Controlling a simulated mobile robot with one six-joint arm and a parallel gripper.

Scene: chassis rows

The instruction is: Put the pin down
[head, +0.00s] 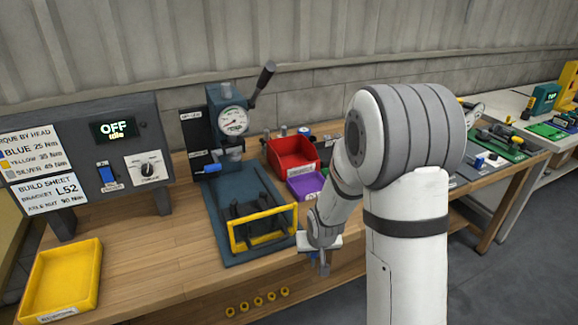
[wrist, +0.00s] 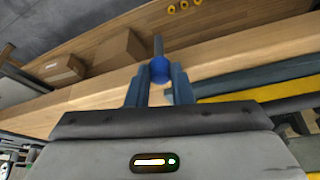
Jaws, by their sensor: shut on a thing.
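The pin (wrist: 159,70) has a round blue head and a thin grey shaft, and shows in the wrist view between my fingertips. My gripper (wrist: 158,84) is shut on it at the blue head, with the shaft pointing away from the palm. In the head view my gripper (head: 322,264) hangs at the bench's front edge, just right of the press fixture's yellow frame (head: 263,229). The pin cannot be made out there. In the wrist view the pin appears over the bench's front edge; whether it touches anything cannot be told.
The wooden bench (head: 150,262) has free room left of the blue press base (head: 226,208). A yellow tray (head: 95,279) stands at the front left. A red bin (head: 293,166) and purple bin (head: 305,186) stand behind my gripper. Cardboard boxes (wrist: 118,47) sit below the bench.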

